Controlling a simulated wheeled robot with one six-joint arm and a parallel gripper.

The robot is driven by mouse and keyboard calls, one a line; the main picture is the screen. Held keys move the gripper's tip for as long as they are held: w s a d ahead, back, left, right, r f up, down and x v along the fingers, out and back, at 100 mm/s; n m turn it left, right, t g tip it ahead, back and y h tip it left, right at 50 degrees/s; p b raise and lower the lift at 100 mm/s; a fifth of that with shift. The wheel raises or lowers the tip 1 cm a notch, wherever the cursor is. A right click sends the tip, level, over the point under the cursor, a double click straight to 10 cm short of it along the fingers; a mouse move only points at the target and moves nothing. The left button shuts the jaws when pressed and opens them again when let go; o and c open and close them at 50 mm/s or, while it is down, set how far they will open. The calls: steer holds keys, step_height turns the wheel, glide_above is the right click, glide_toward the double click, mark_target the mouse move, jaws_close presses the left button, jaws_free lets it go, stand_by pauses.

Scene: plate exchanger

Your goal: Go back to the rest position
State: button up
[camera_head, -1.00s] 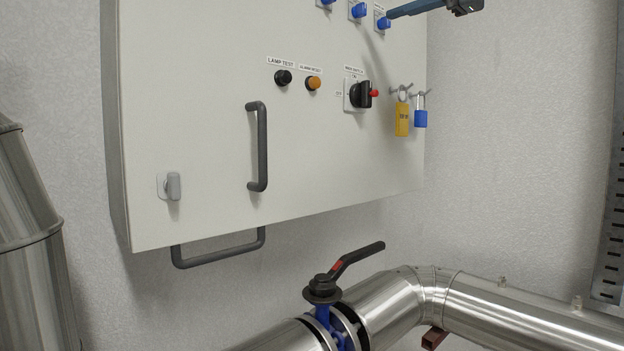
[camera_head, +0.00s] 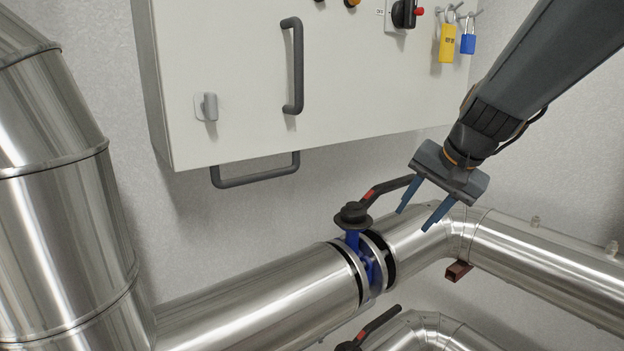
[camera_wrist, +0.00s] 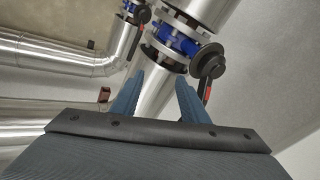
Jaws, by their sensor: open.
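My gripper (camera_head: 420,213) is open and empty in the head view, its two blue fingers spread and pointing down. It is in front of the steel pipe, just right of the black valve handle (camera_head: 388,187). Its body overlaps the handle's outer end, and I cannot tell whether they touch. In the wrist view my gripper (camera_wrist: 155,98) shows both fingers apart, with a pipe behind them. The blue valve body (camera_wrist: 178,42) and the handle's round hub (camera_wrist: 208,61) are beyond the fingers, the hub to the right.
A grey cabinet (camera_head: 230,100) with a dark vertical handle (camera_head: 296,66) hangs on the wall. A large steel duct (camera_head: 70,220) stands left. A second valve handle (camera_head: 381,325) is below.

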steer(key=s+a+f+n+g+h, duration=0.2)
steer(key=s+f+n+g, duration=0.2)
steer(key=s+f, duration=1.3)
steer(key=f+n, duration=0.1)
steer(key=n, duration=0.2)
steer(key=shift+a, duration=0.2)
